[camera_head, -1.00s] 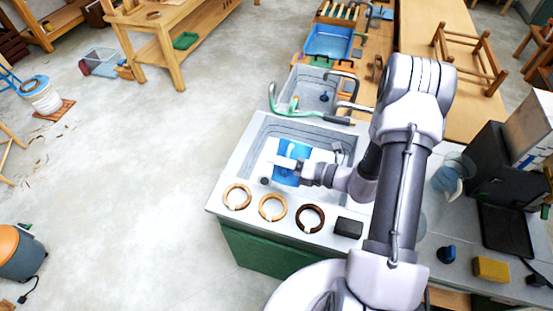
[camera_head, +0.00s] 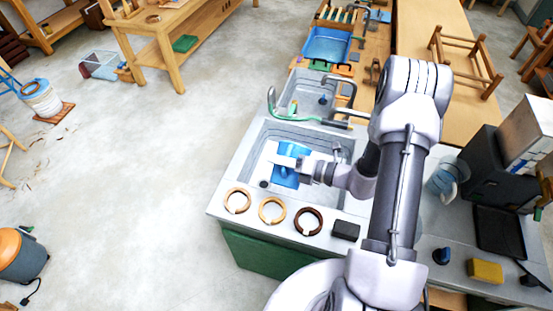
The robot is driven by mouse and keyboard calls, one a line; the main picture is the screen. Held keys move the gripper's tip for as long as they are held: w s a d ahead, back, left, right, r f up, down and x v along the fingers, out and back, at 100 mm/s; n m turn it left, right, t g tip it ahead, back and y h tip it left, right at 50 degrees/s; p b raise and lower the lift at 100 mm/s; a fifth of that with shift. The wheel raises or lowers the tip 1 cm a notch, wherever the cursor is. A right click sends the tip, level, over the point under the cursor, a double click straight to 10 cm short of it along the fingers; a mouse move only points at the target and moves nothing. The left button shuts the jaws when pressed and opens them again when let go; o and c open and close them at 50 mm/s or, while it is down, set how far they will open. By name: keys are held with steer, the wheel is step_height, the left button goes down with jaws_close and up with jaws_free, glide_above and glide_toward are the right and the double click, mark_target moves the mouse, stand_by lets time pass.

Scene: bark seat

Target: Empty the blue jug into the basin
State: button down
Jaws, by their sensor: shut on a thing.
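The blue jug (camera_head: 285,179) is over the near basin (camera_head: 262,146), a grey sink set in the worktop. My gripper (camera_head: 288,163) reaches in from the right and is shut on the jug, its pale fingers across the jug's side. The jug looks tipped rather than upright. The gripper and wrist hide part of it, so its mouth and contents cannot be made out. No stream of liquid is visible.
Three rings (camera_head: 272,210) and a dark block (camera_head: 346,230) lie along the front rim. Taps (camera_head: 341,117) with a green hose (camera_head: 291,116) stand behind the near basin, beside a second sink (camera_head: 309,93). A yellow sponge (camera_head: 485,271) lies on the right worktop.

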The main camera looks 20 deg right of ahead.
steer(key=shift+r, duration=0.15)
stand_by(0.3)
steer(key=shift+w+d+r+m+p, duration=0.35)
steer(key=shift+w+m+p, duration=0.15)
steer(key=shift+p, duration=0.15)
steer(key=shift+w+r, duration=0.1)
steer(key=shift+r, duration=0.05)
